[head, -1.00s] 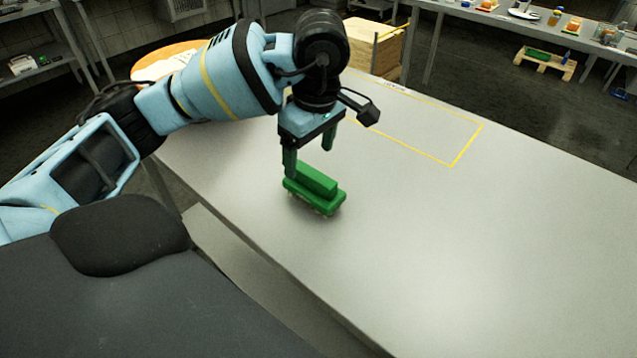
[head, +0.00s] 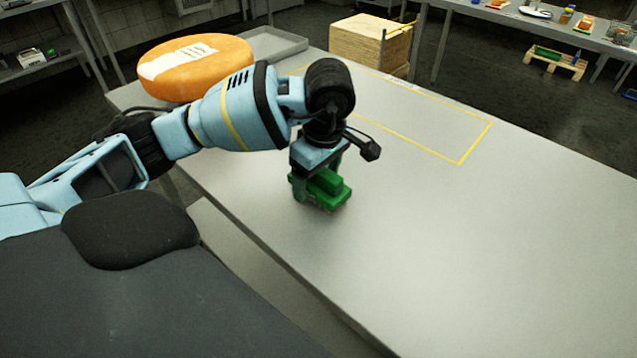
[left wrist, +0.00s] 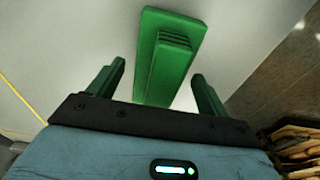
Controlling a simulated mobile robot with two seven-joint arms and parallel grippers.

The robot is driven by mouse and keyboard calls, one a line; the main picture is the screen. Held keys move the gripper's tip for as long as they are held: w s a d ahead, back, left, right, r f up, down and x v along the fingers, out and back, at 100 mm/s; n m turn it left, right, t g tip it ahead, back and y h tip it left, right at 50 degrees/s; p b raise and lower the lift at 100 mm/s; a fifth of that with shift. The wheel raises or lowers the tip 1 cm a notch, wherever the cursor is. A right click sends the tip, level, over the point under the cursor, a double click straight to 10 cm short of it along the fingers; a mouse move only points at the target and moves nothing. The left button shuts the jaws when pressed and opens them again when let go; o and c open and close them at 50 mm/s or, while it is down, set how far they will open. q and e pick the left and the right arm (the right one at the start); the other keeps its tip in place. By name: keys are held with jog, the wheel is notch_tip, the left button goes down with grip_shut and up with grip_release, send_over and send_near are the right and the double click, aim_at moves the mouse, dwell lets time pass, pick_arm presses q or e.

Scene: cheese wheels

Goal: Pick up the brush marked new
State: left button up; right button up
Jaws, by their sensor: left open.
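A green brush (head: 328,188) lies on the grey table (head: 440,240), bristles down, below my left gripper. No "new" mark can be read on it. My left gripper (head: 318,178) is open, pointing down, with its green fingers close over the brush's near-left end. In the left wrist view the brush (left wrist: 165,62) shows between and beyond the two open fingers (left wrist: 155,88), with a clear gap on each side. The fingers' contact with the brush cannot be told. My right gripper is not in view.
An orange cheese wheel (head: 195,68) with a white label sits at the table's far left, near a grey tray (head: 275,44). A yellow taped outline (head: 420,142) marks the far tabletop. Wooden crate-like stack (head: 370,44) stands behind. The table's right side is clear.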

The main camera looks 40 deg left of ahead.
pick_arm(q)
jog(key=c, duration=1.2)
jog(key=shift+o, duration=0.2)
jog(key=shift+r, duration=0.1)
jog(key=shift+r, duration=0.45)
notch_tip(320, 180, up, 2)
jog(key=shift+r, duration=0.15)
jog(key=s+d+r, duration=0.1)
jog(key=s+d, duration=0.1)
jog(key=s, duration=1.4)
jog(key=shift+r, duration=0.35)
jog(key=shift+d, duration=0.1)
